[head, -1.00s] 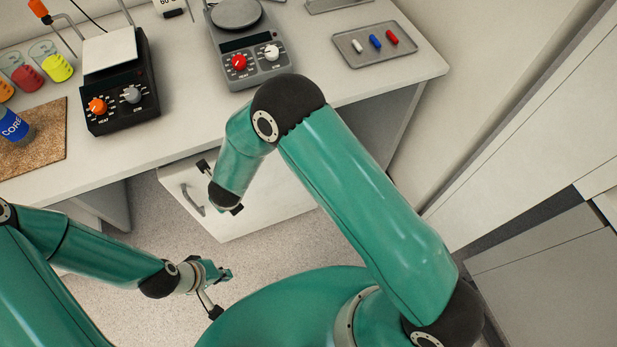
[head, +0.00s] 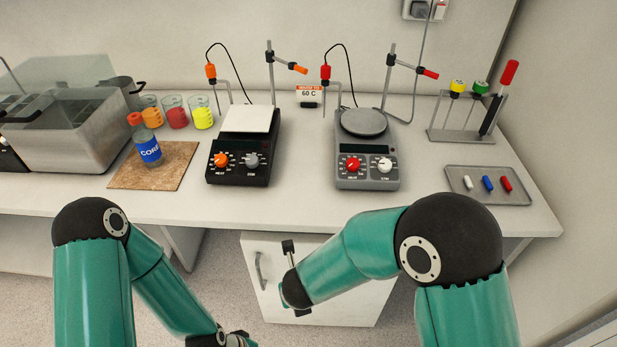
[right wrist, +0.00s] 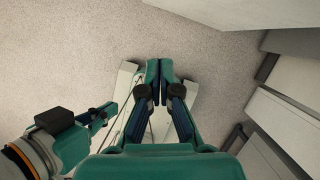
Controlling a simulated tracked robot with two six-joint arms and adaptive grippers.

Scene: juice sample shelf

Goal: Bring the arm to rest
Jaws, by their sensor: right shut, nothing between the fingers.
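My right arm (head: 450,250) is bent in front of the bench, its wrist low before the white cabinet door. My right gripper (right wrist: 162,75) shows in the right wrist view, its two fingers together with nothing between them, over the floor and part of my own base. In the head view the right fingers are hidden behind the wrist. My left arm (head: 92,280) hangs at the left, in front of the bench. My left gripper (head: 236,339) is cut off by the bottom edge; it also shows small in the right wrist view (right wrist: 104,113), its opening unclear.
The bench holds a bottle (head: 149,149) on a cork mat (head: 180,170), beakers (head: 203,112), two hotplates (head: 240,165) (head: 367,170), a bath (head: 70,130), a rack (head: 465,134) and a tray (head: 490,197). The cabinet (head: 345,305) stands below. Floor (right wrist: 90,50) is clear nearby.

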